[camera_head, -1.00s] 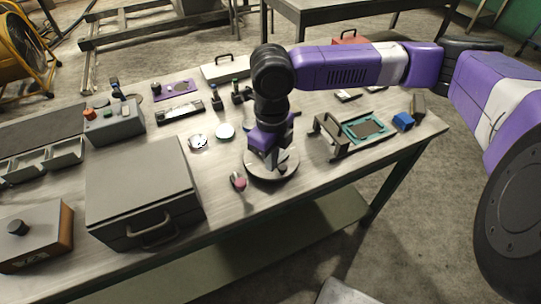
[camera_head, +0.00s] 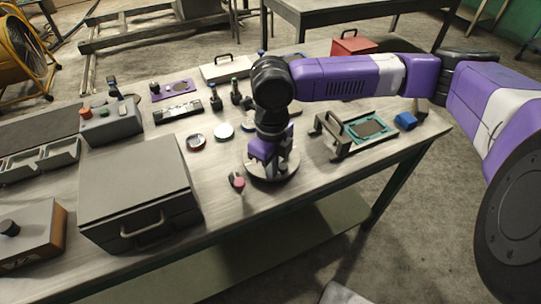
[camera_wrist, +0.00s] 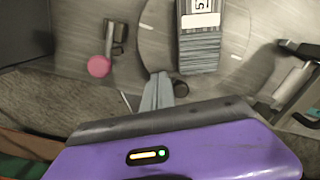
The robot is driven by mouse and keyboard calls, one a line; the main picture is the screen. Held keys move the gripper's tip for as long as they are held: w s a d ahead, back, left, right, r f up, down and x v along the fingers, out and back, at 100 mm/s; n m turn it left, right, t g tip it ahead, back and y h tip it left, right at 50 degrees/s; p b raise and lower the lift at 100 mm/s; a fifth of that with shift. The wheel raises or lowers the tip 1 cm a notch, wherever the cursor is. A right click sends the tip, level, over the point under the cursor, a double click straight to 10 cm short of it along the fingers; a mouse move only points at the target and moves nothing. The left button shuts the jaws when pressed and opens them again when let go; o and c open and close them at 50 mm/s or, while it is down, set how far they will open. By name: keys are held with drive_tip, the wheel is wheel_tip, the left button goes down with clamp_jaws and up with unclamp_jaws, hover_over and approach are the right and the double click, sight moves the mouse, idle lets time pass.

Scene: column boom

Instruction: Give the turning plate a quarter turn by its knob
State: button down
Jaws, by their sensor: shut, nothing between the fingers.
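The turning plate (camera_head: 259,171) is a round grey disc with white tick marks, near the front edge of the bench under my gripper. In the wrist view the plate (camera_wrist: 235,40) carries a ribbed grey block (camera_wrist: 199,45) with a white label. A small dark knob (camera_wrist: 181,89) shows near the plate's edge. My gripper (camera_wrist: 158,92) is shut and empty, its fingers just left of the knob; I cannot tell whether they touch it. In the head view my wrist hides part of the plate and the fingertips.
A pink-topped piece (camera_head: 237,181) stands left of the plate; its pink top also shows in the wrist view (camera_wrist: 99,66). A large grey case (camera_head: 138,185) is further left. A handled frame with a teal-edged panel (camera_head: 369,128) and a blue block (camera_head: 405,121) are right.

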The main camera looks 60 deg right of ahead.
drive_tip(key=shift+f, duration=0.35)
drive_tip(key=shift+s, duration=0.1)
drive_tip(key=shift+s+f, duration=0.1)
